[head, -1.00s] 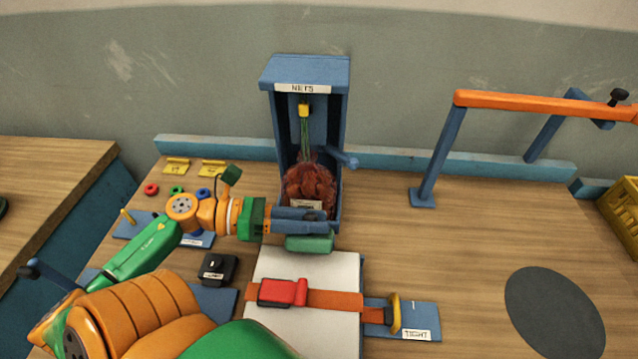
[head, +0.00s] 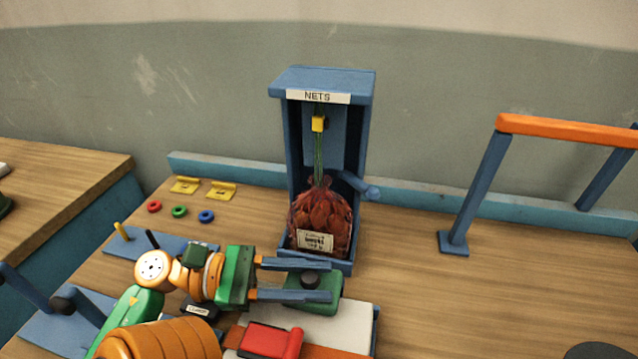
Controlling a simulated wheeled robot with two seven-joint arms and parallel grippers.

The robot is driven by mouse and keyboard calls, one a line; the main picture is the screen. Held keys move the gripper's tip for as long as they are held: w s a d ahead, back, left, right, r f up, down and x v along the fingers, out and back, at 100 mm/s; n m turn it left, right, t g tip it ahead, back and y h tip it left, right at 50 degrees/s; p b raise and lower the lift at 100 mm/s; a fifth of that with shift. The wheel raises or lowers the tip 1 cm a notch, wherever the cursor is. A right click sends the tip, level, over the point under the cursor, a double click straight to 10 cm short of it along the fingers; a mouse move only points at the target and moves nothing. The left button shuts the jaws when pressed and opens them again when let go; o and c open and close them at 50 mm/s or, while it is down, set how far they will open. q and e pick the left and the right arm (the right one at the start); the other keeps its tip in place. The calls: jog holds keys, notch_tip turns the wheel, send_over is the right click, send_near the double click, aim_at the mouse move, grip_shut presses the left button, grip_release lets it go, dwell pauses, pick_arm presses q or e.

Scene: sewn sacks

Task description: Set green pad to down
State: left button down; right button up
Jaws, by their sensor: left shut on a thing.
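The green pad (head: 325,305) is a flat green block with a dark round knob (head: 310,279) on top, just in front of the blue NETS stand. My left gripper (head: 328,279) reaches in from the left, with one finger on the far side of the knob and one on the near side. It is shut on the pad's knob. The fingers hide part of the pad's top and near edge. I cannot tell how high the pad sits. My right gripper is not in view.
The blue NETS stand (head: 362,150) holds a red net sack (head: 320,215) hanging upright, close behind my fingers. An orange-topped rail (head: 565,130) stands at right. The table between is clear.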

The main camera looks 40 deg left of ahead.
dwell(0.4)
pick_arm(q)
jog(key=c, duration=0.6)
grip_release()
jog(key=shift+o, duration=0.2)
jog(key=b+v, duration=0.2)
jog(key=v, duration=0.4)
jog(key=shift+s+a+f, duration=0.15)
jog(key=shift+s+a, duration=0.1)
jog(key=shift+s, duration=0.05)
jog(key=shift+s+a, duration=0.15)
